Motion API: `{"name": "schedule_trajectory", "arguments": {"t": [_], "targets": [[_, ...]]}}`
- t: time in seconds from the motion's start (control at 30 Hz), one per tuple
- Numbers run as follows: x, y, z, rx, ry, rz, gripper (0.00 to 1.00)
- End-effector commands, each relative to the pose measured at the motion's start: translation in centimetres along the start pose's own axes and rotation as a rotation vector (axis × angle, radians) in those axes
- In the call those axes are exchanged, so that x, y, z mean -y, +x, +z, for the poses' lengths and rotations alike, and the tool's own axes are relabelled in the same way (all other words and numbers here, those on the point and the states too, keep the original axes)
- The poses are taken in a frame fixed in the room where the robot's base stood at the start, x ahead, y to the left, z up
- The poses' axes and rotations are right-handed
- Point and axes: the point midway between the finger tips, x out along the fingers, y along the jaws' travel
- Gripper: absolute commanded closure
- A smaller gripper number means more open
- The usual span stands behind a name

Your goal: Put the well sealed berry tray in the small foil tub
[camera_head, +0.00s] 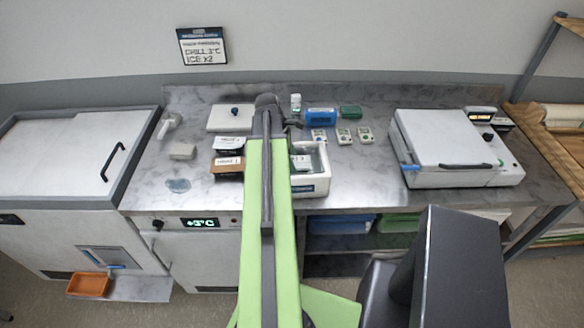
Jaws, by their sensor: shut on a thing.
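My arm reaches up the middle of the picture over the steel bench. The dark end of my arm (268,108) shows, but the fingers are mostly hidden behind it. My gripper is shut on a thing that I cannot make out. Several small labelled trays (343,135) stand in a row right of my arm, too small to tell their seals.
A white open box (322,178) with a pale green item inside stands just right of my arm. A white lidded machine (446,148) fills the right side.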

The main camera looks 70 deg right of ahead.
Motion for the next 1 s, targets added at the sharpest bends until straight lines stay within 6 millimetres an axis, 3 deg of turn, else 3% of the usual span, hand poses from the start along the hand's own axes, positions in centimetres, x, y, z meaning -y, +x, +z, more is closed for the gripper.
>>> {"name": "schedule_trajectory", "arguments": {"t": [0.03,0.07,0.43,0.47,0.53,0.83,1.0], "targets": [[0.0,1.7,-0.6,0.0,0.0,0.0,0.82],[0.0,2.0,-0.6,0.0,0.0,0.0,0.82],[0.0,2.1,-0.7,0.0,-0.001,0.0,0.82],[0.0,2.0,-0.7,0.0,-0.001,0.0,0.34],[0.0,1.9,-0.7,0.0,-0.001,0.0,0.26],[0.0,1.6,-0.6,0.0,-0.002,0.001,0.26],[0.0,-0.3,-0.4,0.0,-0.003,0.001,0.26]]}}
